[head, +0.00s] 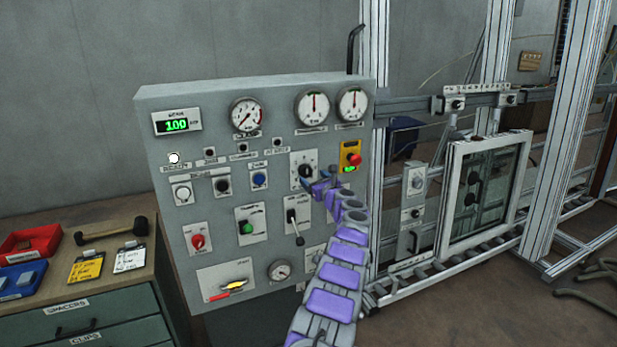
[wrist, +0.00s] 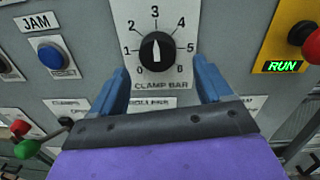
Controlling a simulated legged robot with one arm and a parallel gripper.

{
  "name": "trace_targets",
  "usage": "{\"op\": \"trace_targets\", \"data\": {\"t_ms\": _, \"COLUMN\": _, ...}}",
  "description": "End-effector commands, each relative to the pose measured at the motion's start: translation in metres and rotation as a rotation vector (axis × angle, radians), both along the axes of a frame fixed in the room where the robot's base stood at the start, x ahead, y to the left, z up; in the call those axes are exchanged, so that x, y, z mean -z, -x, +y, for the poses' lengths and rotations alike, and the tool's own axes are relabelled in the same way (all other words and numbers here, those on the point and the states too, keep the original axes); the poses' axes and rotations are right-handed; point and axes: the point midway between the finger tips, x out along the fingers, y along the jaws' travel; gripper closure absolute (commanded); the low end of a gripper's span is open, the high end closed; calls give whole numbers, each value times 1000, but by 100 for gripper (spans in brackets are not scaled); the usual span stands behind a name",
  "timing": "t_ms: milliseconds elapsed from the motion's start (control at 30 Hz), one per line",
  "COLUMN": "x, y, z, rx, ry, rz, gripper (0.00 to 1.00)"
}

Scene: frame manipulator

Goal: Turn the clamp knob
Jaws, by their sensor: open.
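The clamp knob (wrist: 157,52) is a black rotary knob on a white plate marked "CLAMP BAR", with numbers around it. Its white pointer line stands about upright, toward the 3. In the head view the knob (head: 305,170) is on the grey control panel, right of centre. My gripper (wrist: 157,85) is open, its two blue fingers below and to either side of the knob plate. Nothing is between the fingertips, and they appear apart from the knob. In the head view my gripper (head: 318,182) is just at the knob's plate, partly covering it.
The control panel (head: 215,90) carries several gauges, buttons and switches close by. A blue button (wrist: 50,55) is left of the knob; a red button (wrist: 312,45) on a yellow plate with a green RUN label is right. An aluminium frame (head: 375,130) stands right of the panel.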

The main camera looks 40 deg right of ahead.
Motion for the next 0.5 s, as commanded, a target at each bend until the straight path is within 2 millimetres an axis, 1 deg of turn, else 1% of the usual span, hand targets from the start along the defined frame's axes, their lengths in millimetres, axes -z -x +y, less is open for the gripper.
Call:
{"op": "trace_targets", "data": {"t_ms": 100, "x": 4, "y": -9, "z": -4, "rx": 3, "ry": -2, "rz": 4, "gripper": 21}}
{"op": "trace_targets", "data": {"t_ms": 300, "x": 0, "y": -23, "z": -5, "rx": -1, "ry": 3, "rz": 3, "gripper": 21}}
{"op": "trace_targets", "data": {"t_ms": 500, "x": 3, "y": -34, "z": -8, "rx": 1, "ry": 4, "rz": 8, "gripper": 21}}
